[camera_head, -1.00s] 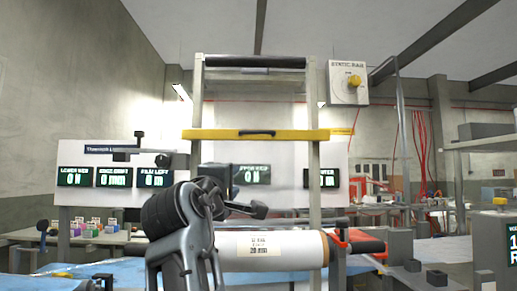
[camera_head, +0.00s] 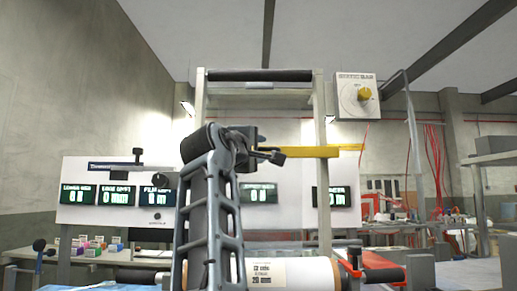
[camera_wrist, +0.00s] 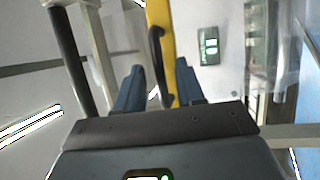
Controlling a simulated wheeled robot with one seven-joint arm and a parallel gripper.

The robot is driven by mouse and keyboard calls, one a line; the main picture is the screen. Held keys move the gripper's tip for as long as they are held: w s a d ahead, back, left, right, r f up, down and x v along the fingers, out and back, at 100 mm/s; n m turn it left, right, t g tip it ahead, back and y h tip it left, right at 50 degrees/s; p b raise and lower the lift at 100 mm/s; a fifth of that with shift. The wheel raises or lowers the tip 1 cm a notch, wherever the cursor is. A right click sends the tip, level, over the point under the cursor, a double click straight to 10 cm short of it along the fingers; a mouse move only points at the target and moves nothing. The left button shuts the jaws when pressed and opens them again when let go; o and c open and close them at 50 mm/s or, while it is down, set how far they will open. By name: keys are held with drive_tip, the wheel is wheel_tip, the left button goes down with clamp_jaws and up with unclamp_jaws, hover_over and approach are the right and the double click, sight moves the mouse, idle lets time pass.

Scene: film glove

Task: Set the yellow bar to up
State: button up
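The yellow bar (camera_head: 330,151) runs across the upright frame, below its top black roller. My arm hides its left part in the head view. In the wrist view the yellow bar (camera_wrist: 163,18) runs away from me, with a black handle (camera_wrist: 156,50) on its side. My gripper (camera_wrist: 159,85) is open. Its two blue fingers stand apart, with the handle and bar showing between and beyond them. I cannot tell whether they touch it. In the head view my gripper (camera_head: 262,150) is in front of the bar.
The frame's top roller (camera_head: 260,75) is above the bar. A white panel with displays (camera_head: 118,192) stands behind. A white film roll (camera_head: 290,272) lies below, and red cables (camera_head: 436,160) hang at right.

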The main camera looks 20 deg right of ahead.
drive_tip(key=shift+w+d, duration=0.2)
clamp_jaws()
idle(0.3)
idle(0.3)
